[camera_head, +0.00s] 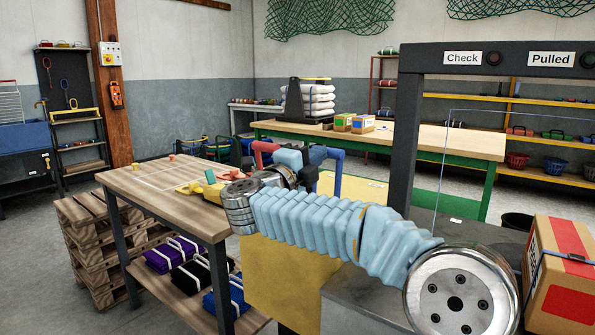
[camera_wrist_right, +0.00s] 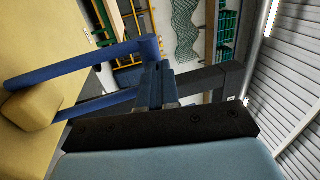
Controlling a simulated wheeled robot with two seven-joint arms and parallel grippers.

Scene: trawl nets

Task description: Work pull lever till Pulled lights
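A blue U-shaped lever (camera_wrist_right: 80,62) rises from a yellow block (camera_wrist_right: 40,104) in the right wrist view. In the head view the blue lever (camera_head: 338,160) stands behind the yellow panel (camera_head: 285,285). My right gripper (camera_wrist_right: 158,82) has its fingers close together at the lever's crossbar and appears shut on it; the fingers hide part of the bar. In the head view my right gripper (camera_head: 305,177) is partly hidden by its arm. The Pulled sign (camera_head: 550,60) has a dark lamp at its right. The Check sign (camera_head: 462,58) has a dark lamp (camera_head: 493,58). My left gripper is out of view.
A red handle (camera_head: 264,148) stands left of the blue lever. A wooden table (camera_head: 150,190) with small coloured pieces is at left. A dark frame post (camera_head: 406,140) rises behind my right arm. A cardboard box (camera_head: 562,275) sits at right.

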